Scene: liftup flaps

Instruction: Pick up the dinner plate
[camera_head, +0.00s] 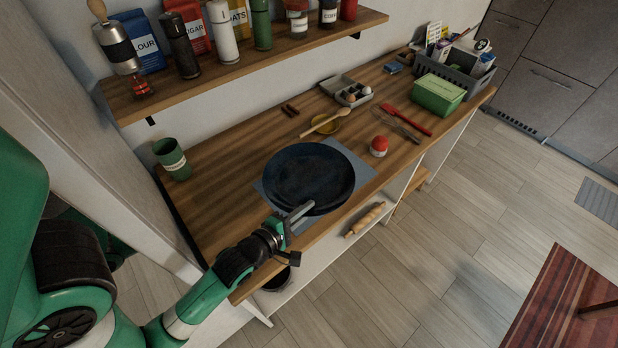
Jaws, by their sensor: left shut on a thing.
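The dinner plate (308,177) is large, round and dark blue-black. It is over a grey-blue mat (349,153) on the wooden counter, near the front edge. My left gripper (300,212) reaches in from the lower left and is shut on the plate's near rim. Whether the plate rests on the mat or is slightly raised I cannot tell. The plate hides the middle of the mat. My right gripper is not in view.
A green cup (172,159) stands left of the plate. A shelf (250,61) with jars overhangs the back.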

